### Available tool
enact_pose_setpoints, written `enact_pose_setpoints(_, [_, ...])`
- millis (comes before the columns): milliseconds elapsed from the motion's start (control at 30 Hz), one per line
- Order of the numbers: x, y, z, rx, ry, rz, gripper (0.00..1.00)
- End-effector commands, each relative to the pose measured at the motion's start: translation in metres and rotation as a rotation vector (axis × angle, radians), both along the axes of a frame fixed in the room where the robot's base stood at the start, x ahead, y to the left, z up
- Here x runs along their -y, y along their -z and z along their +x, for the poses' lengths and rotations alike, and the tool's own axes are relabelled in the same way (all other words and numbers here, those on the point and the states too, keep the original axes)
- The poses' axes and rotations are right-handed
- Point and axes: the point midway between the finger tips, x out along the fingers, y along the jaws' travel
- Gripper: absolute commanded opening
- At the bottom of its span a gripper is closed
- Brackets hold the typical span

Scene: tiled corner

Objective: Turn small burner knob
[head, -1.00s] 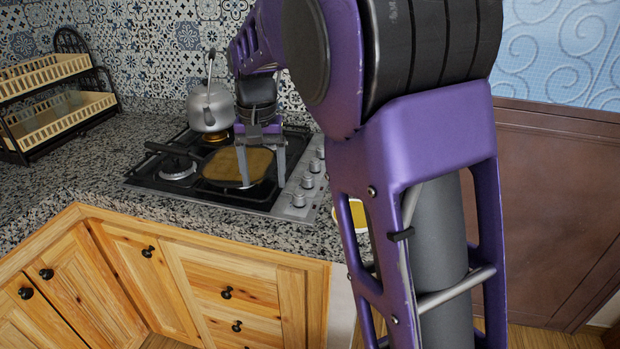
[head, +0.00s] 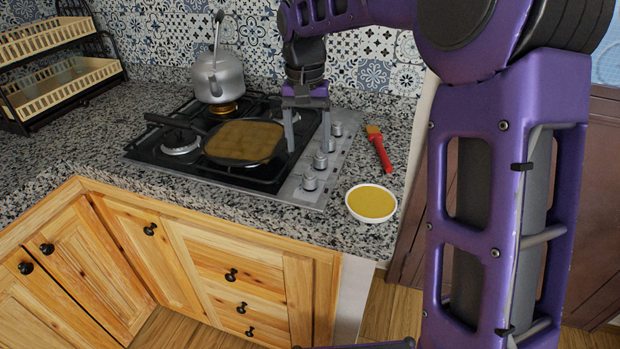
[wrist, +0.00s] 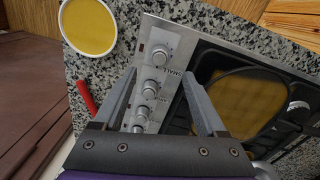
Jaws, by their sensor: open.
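The stove's control strip (head: 335,165) runs along the right side of the black hob and carries a row of several silver knobs. The nearest knob (head: 309,181) also shows in the wrist view (wrist: 161,53), just beyond my fingertips. A second knob (wrist: 154,86) lies between my fingers in that picture, with others closer to the palm. Small lettering beside the knobs is too blurred to read surely, so I cannot tell which serves the small burner. My gripper (head: 307,149) is open, empty and pointing down over the strip; it also shows in the wrist view (wrist: 158,74).
A pan (head: 245,142) with brown contents sits on the hob left of my gripper. A kettle (head: 217,77) stands behind it. A bowl of yellow contents (head: 371,203) and a red-handled brush (head: 380,150) lie right of the strip. A dish rack (head: 60,75) stands far left.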

Motion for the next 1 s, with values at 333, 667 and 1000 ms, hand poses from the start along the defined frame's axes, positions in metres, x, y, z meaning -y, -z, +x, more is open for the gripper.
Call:
enact_pose_setpoints(333, [0.002, 0.072, -0.001, -0.002, 0.0, 0.0, 0.74])
enact_pose_setpoints(667, [0.003, 0.092, -0.001, 0.001, 0.0, 0.001, 0.74])
enact_pose_setpoints(1000, [0.003, 0.092, -0.001, 0.001, 0.0, 0.001, 0.5])
